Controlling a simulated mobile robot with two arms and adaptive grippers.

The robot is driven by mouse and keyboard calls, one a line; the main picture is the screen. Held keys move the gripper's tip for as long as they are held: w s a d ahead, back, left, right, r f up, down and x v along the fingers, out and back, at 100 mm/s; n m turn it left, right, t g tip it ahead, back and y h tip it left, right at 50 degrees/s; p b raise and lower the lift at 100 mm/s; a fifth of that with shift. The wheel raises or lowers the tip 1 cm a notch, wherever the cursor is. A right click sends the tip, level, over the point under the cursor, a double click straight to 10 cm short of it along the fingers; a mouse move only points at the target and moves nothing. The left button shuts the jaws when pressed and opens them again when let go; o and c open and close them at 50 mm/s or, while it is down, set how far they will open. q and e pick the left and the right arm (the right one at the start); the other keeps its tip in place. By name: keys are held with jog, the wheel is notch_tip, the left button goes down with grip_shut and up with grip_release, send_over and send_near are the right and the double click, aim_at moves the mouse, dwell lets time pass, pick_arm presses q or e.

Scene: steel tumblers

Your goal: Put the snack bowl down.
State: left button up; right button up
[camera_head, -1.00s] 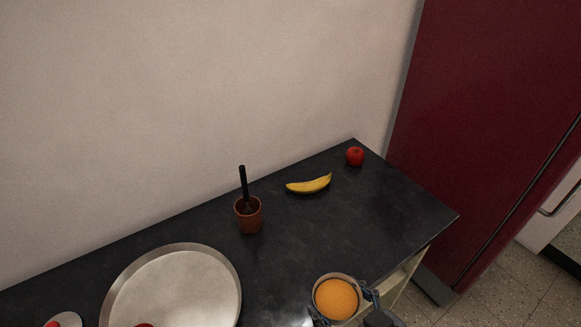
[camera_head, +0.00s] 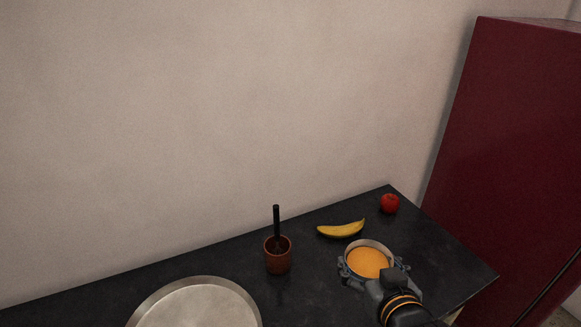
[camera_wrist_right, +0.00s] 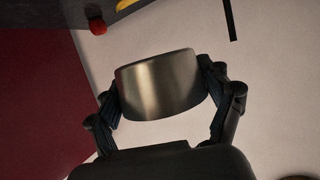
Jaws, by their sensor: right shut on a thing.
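The snack bowl (camera_head: 387,246) is a round steel bowl with an orange filling. My right gripper (camera_head: 370,268) is shut around its sides at the right part of the dark counter in the head view. In the right wrist view the bowl's shiny steel wall (camera_wrist_right: 160,85) sits between both fingers of the right gripper (camera_wrist_right: 165,98). I cannot tell from these views whether its base touches the counter. My left gripper is not in view.
A banana (camera_head: 341,230) and a red apple (camera_head: 390,204) lie just behind the bowl. A brown cup (camera_head: 278,262) with a black-handled utensil stands to its left. A round steel tray (camera_head: 240,292) is at the front left. The dark counter (camera_head: 455,272) is bare right of the bowl.

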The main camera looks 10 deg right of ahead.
jog(key=shift+f, duration=0.1)
jog(key=s+a+f+n+y, duration=0.1)
jog(key=s+f+n+y, duration=0.1)
jog(key=s+f, duration=0.2)
jog(key=s+a+f+n+y, duration=0.2)
jog(key=s+f, duration=0.2)
jog(key=s, duration=0.5)
jog(key=shift+a+f+g+y, duration=0.2)
jog(key=shift+f+g+y, duration=0.1)
jog(key=shift+g, duration=0.1)
jog(key=shift+w+f, duration=0.1)
